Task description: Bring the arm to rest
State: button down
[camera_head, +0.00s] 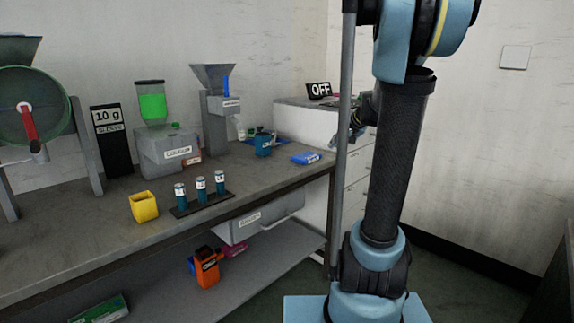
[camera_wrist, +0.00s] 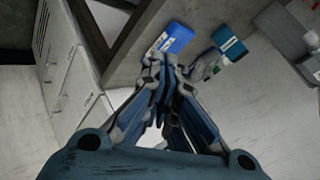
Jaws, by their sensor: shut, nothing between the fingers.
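My arm stands at the right of the head view, its dark upper link rising from a blue joint. My gripper (camera_head: 346,136) shows partly behind the grey column and arm, in front of the white cabinet, at the far end of the bench. In the wrist view my gripper (camera_wrist: 168,62) has its fingertips together, with nothing visible between them. A blue packet (camera_wrist: 173,38) lies on the bench just beyond the fingertips in that view. I cannot tell the gap between them.
The grey bench (camera_head: 270,183) carries a blue bottle (camera_head: 263,143), a blue packet (camera_head: 306,158), a hopper machine (camera_head: 217,115), a yellow cup (camera_head: 143,207) and a rack with three vials (camera_head: 201,190). A white cabinet (camera_head: 301,122) stands behind. Floor at right is open.

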jog(key=s+f+n+g+h, duration=0.1)
jog(key=s+f, duration=0.5)
jog(key=s, duration=0.6)
jog(key=s+f+n+g+h, duration=0.2)
jog(key=s+f, duration=0.4)
jog(key=s, duration=0.6)
jog(key=s+f+n+g+h, duration=0.2)
jog(key=s+f, duration=0.4)
jog(key=s, duration=0.5)
jog(key=shift+s+g, duration=0.4)
